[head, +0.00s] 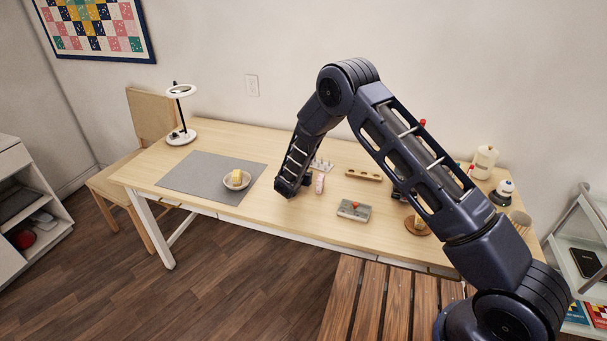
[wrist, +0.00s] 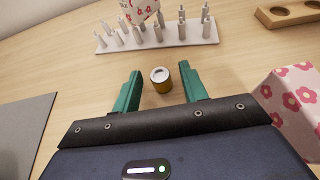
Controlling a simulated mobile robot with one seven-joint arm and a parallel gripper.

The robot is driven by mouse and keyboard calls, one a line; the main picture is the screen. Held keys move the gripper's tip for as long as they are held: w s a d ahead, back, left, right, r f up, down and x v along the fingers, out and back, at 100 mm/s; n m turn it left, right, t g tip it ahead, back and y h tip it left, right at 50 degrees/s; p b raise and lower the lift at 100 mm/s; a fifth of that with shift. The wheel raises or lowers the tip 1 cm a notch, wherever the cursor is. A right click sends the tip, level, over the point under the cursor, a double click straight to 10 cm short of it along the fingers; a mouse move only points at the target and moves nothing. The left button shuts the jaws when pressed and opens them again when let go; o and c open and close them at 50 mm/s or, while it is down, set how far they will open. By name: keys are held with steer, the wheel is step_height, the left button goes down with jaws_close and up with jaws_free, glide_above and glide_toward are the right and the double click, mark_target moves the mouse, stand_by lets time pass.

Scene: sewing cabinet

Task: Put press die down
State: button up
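The press die appears to be the small cylinder (wrist: 160,84) with a silver top and a brass-coloured side, in the middle of the wrist view. It stands upright on the table between the two green fingers of my gripper (wrist: 160,77). The fingers are spread, with a gap on each side of it, so my gripper is open and not holding it. In the head view my arm's end is low over the table, right of the grey mat (head: 198,172); the die and fingers are not distinguishable there.
A white rack with several silver pegs (wrist: 158,38) stands just beyond the fingers; a floral piece is at it. A pink floral object (wrist: 292,108) is close on the right. A wooden block with holes (wrist: 290,14) is at far right. A bowl (head: 236,181) sits on the mat.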

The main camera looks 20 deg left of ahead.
steer(key=shift+r, duration=0.2)
steer(key=v, duration=1.2)
